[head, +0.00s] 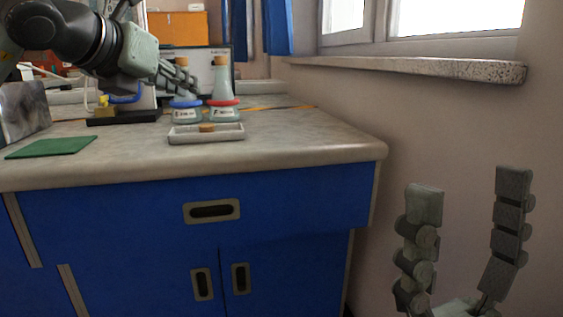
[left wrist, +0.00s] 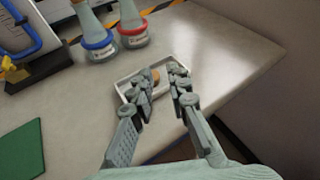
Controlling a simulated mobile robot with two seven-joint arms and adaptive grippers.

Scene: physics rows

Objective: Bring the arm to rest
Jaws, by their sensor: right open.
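My left gripper (head: 178,80) comes in from the left above the counter, in front of the blue-collared flask (head: 186,110) in the head view. In the left wrist view its two fingers (left wrist: 163,70) are a small gap apart, with nothing held between them. Beyond and below the fingers is a white tray (head: 185,136) with a cork (head: 207,127) in it; the cork also shows in the wrist view (left wrist: 155,74). My right gripper (head: 468,190) is open and empty at the lower right, beside the counter, fingers pointing up.
A red-collared flask (head: 224,113) with a cork stopper stands right of the blue-collared one. A green mat (head: 52,147) lies at the counter's left. The blue cabinet (head: 290,200) ends near my right gripper. A window sill (head: 430,69) juts from the wall.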

